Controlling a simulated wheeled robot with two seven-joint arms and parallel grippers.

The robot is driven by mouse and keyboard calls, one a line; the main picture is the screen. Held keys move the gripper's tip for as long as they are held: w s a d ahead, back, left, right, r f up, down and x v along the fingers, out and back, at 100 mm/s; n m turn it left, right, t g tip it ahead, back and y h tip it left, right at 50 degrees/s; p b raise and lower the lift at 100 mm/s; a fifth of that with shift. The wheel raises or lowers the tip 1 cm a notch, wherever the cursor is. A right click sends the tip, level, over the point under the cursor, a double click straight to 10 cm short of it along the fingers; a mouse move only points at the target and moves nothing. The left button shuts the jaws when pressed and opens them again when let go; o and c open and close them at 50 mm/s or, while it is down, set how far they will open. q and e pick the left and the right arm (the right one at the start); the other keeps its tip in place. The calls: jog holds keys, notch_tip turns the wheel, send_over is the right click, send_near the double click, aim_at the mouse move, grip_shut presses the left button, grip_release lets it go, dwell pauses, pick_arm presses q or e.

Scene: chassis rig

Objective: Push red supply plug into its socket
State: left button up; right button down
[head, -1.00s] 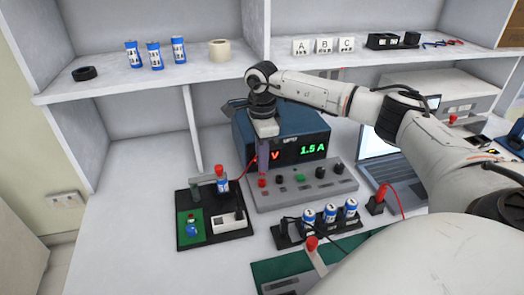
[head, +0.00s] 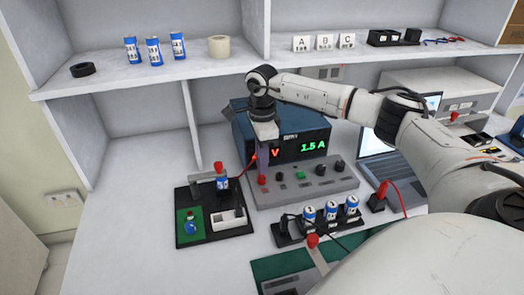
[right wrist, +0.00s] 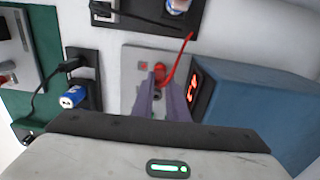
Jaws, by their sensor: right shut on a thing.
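My right gripper (head: 263,170) points down in front of the blue power supply (head: 285,126), over the left end of its grey panel (head: 302,187). In the right wrist view its purple fingers (right wrist: 161,88) are shut on the red supply plug (right wrist: 159,73), with a red lead (right wrist: 181,60) curving away from it. In the head view the fingers mostly hide the plug. A red part (head: 262,181) shows at the fingertips on the panel; I cannot tell whether it is plug or socket, or how deep the plug sits. My left gripper is not in view.
A black tray (head: 243,232) with a blue battery (head: 222,183) stands left of the panel. A black holder (head: 283,238) with several blue-and-white cells is in front. A laptop (head: 374,150) stands at right. A shelf (head: 110,84) runs above. Bare bench lies at front left.

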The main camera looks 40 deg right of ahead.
jog(key=shift+f, duration=0.45)
jog(key=c, duration=1.7)
grip_release()
jog(key=shift+o, duration=0.2)
notch_tip(320, 180, up, 10)
jog(key=shift+r+b, duration=0.25)
jog(key=shift+b, duration=0.1)
